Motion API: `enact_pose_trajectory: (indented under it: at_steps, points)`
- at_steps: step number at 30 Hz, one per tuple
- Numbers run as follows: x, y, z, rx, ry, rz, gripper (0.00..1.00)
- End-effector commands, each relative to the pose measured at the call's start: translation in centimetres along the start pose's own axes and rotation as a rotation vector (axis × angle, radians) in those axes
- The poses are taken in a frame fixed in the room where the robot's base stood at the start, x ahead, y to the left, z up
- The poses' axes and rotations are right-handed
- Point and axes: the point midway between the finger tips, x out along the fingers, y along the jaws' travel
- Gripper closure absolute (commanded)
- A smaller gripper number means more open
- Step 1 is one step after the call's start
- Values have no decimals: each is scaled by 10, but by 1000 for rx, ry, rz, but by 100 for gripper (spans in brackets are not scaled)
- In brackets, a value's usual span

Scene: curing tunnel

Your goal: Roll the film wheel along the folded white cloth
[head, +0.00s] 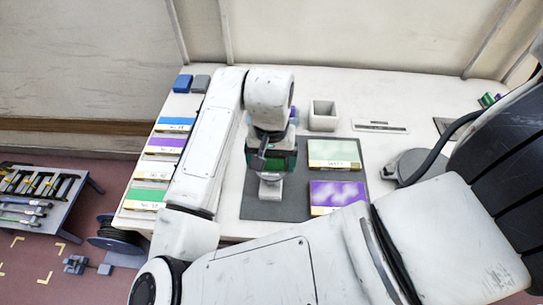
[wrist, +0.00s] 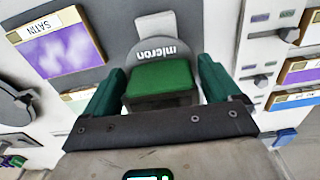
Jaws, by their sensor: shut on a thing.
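The film wheel (wrist: 158,50) is a grey disc marked "micron" with a green block (wrist: 160,80) as its grip. My gripper (wrist: 160,92) is shut on the green block, a teal finger on either side. In the head view my gripper (head: 270,160) is over the dark grey mat (head: 260,209), and the wheel is mostly hidden there. A white patch on the mat, which looks like the folded white cloth (wrist: 154,24), shows just beyond the wheel in the wrist view. I cannot tell whether the wheel touches it. In the head view a white shape (head: 270,190) shows below my gripper.
A green panel (head: 333,152) and a purple panel (head: 337,194) lie on the mat's right side. Coloured sample panels (head: 165,145) line the table's left edge. A white square cup (head: 323,116) stands behind the mat. A grey round device (head: 410,166) is at the right.

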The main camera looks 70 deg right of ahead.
Motion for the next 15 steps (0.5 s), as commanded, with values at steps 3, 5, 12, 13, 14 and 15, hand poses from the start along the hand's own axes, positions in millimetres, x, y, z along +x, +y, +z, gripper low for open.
enact_pose_trajectory:
  at_steps: [3, 5, 12, 13, 14, 15]
  points:
    - [1, 0, 2, 0, -1, 0, 52]
    - [1, 0, 3, 0, -1, 0, 52]
    - [0, 0, 11, -1, 0, 0, 52]
    - [0, 0, 12, -1, 0, 0, 52]
    - [0, 0, 12, -1, 0, 0, 52]
    - [0, 0, 12, -1, 0, 0, 52]
